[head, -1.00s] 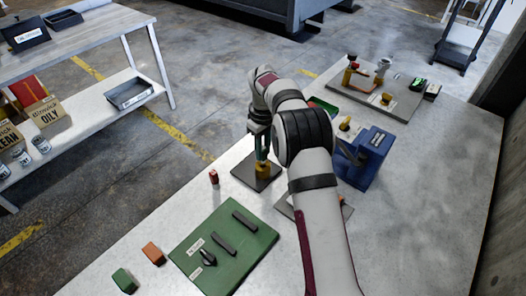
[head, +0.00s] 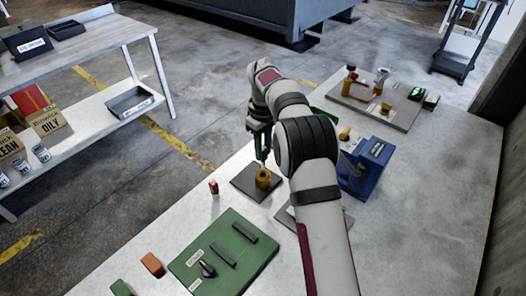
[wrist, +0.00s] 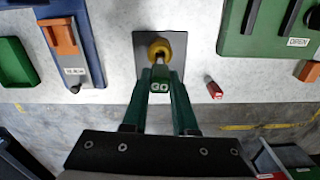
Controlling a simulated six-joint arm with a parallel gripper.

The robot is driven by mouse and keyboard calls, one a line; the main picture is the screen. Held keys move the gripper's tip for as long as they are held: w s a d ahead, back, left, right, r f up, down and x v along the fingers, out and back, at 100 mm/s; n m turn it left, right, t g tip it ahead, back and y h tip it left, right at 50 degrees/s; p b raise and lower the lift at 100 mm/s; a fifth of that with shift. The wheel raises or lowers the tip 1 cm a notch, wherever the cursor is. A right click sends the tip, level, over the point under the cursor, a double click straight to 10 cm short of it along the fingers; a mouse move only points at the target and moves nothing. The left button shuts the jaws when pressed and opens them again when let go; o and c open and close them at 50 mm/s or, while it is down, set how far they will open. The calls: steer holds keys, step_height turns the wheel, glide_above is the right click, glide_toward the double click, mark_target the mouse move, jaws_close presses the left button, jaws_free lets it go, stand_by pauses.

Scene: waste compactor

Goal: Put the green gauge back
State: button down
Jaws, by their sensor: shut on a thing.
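My gripper (head: 261,140) is shut on the green gauge, whose "GO" end (wrist: 159,85) shows between the green fingers in the wrist view. The gauge's grey pin points toward a brass ring (head: 263,178) on a dark square plate (head: 246,183). In the head view the gripper is above the ring, and the pin appears above or at its hole; I cannot tell whether its tip is still inside. The ring also shows in the wrist view (wrist: 160,49). A green tray (wrist: 14,62) lies at the left of the wrist view, apart from the gripper.
A small red piece (head: 213,187) stands left of the plate. A green board (head: 222,255) with dark bars lies in front, with an orange block (head: 152,263) beside it. A blue fixture (head: 366,168) stands to the right. A grey board (head: 395,112) with fittings is behind.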

steer(key=shift+r, duration=0.45)
